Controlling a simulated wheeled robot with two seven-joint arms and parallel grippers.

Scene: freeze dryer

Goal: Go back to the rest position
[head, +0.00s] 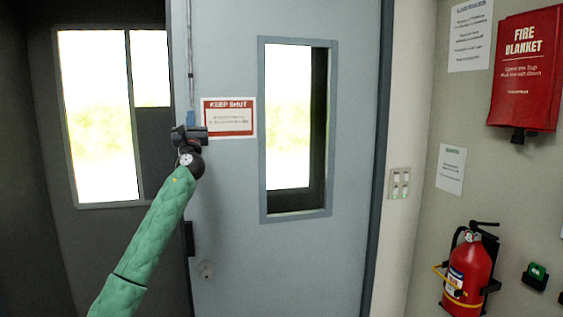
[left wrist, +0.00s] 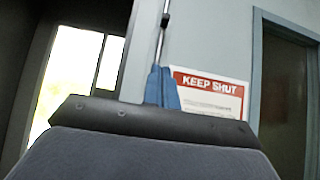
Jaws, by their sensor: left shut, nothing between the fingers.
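My left gripper (head: 190,124) is raised in front of the left side of a grey door (head: 230,255), at the end of my green-sleeved arm. It is beside a red and white KEEP SHUT sign (head: 229,118). The gripper is shut with nothing held. My right gripper is in neither view.
The door has a tall window (head: 288,115). Another window (head: 98,110) is at the left. On the right wall are a fire blanket box (head: 527,68), a fire extinguisher (head: 468,265), a switch plate (head: 399,183) and a green button (head: 536,272). The space before the door looks clear.

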